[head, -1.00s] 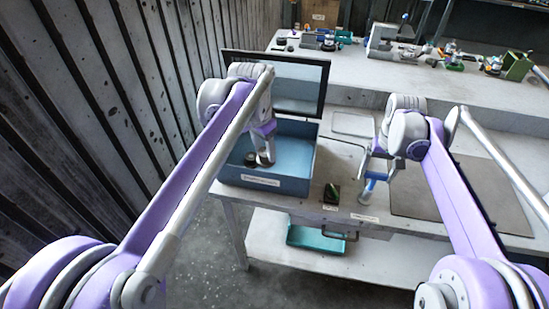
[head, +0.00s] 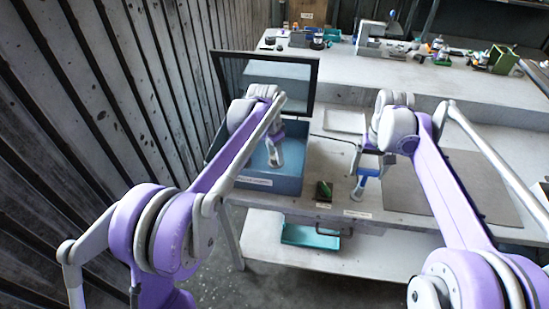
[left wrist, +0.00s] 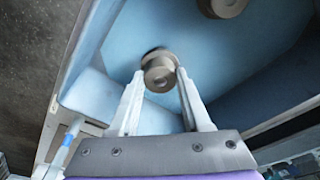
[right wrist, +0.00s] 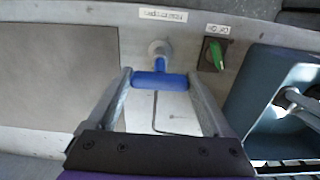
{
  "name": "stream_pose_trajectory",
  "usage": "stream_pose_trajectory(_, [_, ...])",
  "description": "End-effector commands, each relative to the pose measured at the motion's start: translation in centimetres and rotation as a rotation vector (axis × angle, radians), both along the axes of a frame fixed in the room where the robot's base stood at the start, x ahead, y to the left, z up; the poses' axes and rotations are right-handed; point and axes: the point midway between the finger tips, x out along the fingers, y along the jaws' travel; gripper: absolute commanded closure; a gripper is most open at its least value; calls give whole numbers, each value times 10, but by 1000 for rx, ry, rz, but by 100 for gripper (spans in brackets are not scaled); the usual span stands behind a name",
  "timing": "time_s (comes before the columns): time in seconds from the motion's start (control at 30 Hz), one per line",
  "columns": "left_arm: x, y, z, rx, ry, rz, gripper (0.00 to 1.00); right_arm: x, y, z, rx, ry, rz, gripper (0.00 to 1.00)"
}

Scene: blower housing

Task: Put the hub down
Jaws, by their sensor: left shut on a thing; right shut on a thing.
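A round grey-brown hub (left wrist: 159,72) with a central hole is between the fingertips of my left gripper (left wrist: 158,82), which is shut on it. The hub is inside the blue bin (left wrist: 100,92), close to its floor; I cannot tell whether it touches. In the head view my left gripper (head: 274,162) reaches down into the bin (head: 262,184), and the hub is not clear there.
A second round hub-like part (left wrist: 224,5) lies in the bin, apart from the held one. A raised dark-framed lid (head: 266,82) stands behind the bin. A green switch (head: 324,190) sits on the bench edge. A grey mat (head: 450,190) lies clear at the right.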

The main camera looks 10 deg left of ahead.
Motion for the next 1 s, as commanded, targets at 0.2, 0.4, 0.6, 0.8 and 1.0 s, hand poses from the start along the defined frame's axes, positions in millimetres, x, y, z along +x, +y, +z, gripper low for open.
stream_pose_trajectory(0.2, [0, 0, -22, 0, 0, 1, 100, 0, 0, 0, 0, -1, 0, 70])
stream_pose_trajectory(0.4, [0, 0, -22, 0, 0, 1, 100, 0, 0, 0, 0, -1, 0, 70])
stream_pose_trajectory(0.6, [0, 0, -26, 0, 0, 1, 45, 0, 0, 0, 0, -1, 0, 70])
stream_pose_trajectory(0.8, [0, 0, -25, 0, 0, 1, 22, 0, 0, 0, 0, -1, 0, 70])
stream_pose_trajectory(1.0, [0, 0, -25, 0, 0, 1, 22, 0, 0, 0, 0, -1, 0, 70])
